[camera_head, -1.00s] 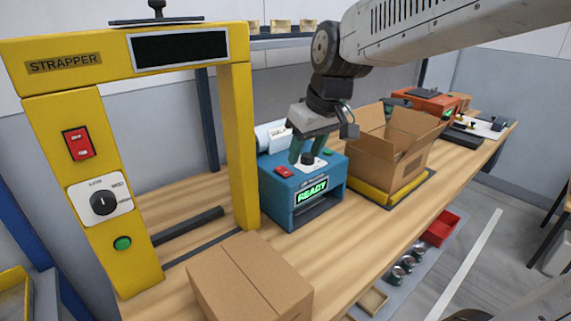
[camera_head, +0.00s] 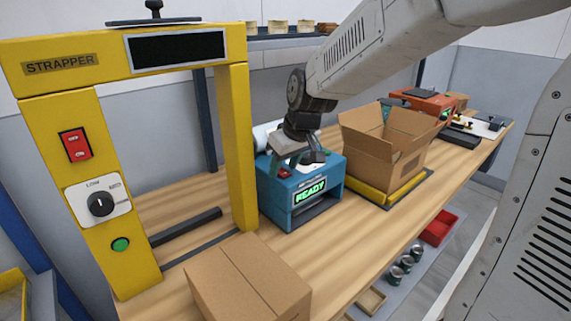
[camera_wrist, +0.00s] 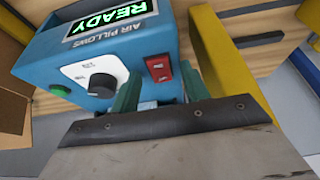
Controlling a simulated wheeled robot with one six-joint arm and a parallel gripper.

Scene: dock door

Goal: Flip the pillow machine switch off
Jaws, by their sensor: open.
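The blue air pillow machine (camera_head: 325,183) stands on the bench, its display lit green with READY. Its red rocker switch (camera_wrist: 158,68) shows in the wrist view beside a black dial (camera_wrist: 101,84) on a white plate and a green button (camera_wrist: 60,91). The switch is partly visible in the head view (camera_head: 285,174). My gripper (camera_head: 292,158) is over the machine's top, pointing down. In the wrist view my gripper (camera_wrist: 163,84) is open and empty, its green fingers spread either side of the switch in the picture. I cannot tell whether they touch the machine.
The yellow strapper frame (camera_head: 242,150) stands close left of the machine, with its own red switch (camera_head: 75,145) and dial. An open carton (camera_head: 375,160) is on the right. A closed carton (camera_head: 248,280) sits in front.

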